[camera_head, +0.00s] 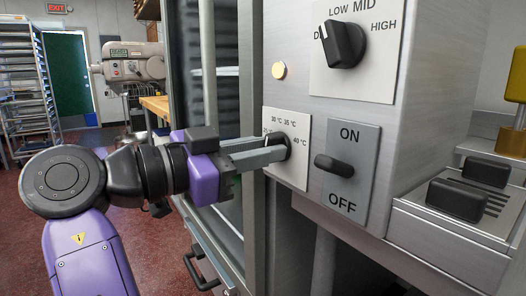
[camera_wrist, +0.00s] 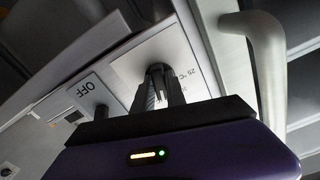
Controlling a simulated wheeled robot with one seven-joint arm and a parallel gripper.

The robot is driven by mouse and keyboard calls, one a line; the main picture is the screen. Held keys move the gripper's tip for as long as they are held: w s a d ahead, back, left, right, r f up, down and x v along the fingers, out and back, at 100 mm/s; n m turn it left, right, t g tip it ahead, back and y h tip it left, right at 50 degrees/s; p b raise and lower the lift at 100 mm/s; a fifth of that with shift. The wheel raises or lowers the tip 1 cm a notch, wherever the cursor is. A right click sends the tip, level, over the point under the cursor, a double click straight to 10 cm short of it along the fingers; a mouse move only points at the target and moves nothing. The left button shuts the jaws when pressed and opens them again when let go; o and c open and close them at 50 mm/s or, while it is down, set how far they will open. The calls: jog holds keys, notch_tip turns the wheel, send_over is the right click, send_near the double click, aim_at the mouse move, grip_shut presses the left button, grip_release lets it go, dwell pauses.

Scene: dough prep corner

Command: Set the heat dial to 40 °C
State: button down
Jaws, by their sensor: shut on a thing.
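The heat dial (camera_head: 277,143) is a small black knob on a white plate (camera_head: 292,177) marked 30 °C, 35 °C and 40 °C, with another mark partly covered at the left. My gripper (camera_head: 281,152) reaches in from the left and its fingers are shut on the dial. In the wrist view my gripper (camera_wrist: 160,88) points at the plate (camera_wrist: 180,52), where a 25 °C mark shows. The fingers cover much of the dial, so I cannot tell which mark it points to.
Right of the dial is an ON/OFF switch (camera_head: 334,166), its lever roughly level. Above is a LOW/MID/HIGH knob (camera_head: 343,45).

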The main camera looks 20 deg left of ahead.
jog(key=shift+a+f, duration=0.1)
jog(key=shift+f, duration=0.05)
jog(key=shift+m+b, duration=1.65)
jog(key=shift+m, duration=0.05)
jog(key=c, duration=1.3)
grip_release()
jog(key=p+v, duration=0.1)
jog(key=v, duration=0.4)
jog(key=shift+s+a, duration=0.2)
jog(key=shift+s, duration=0.2)
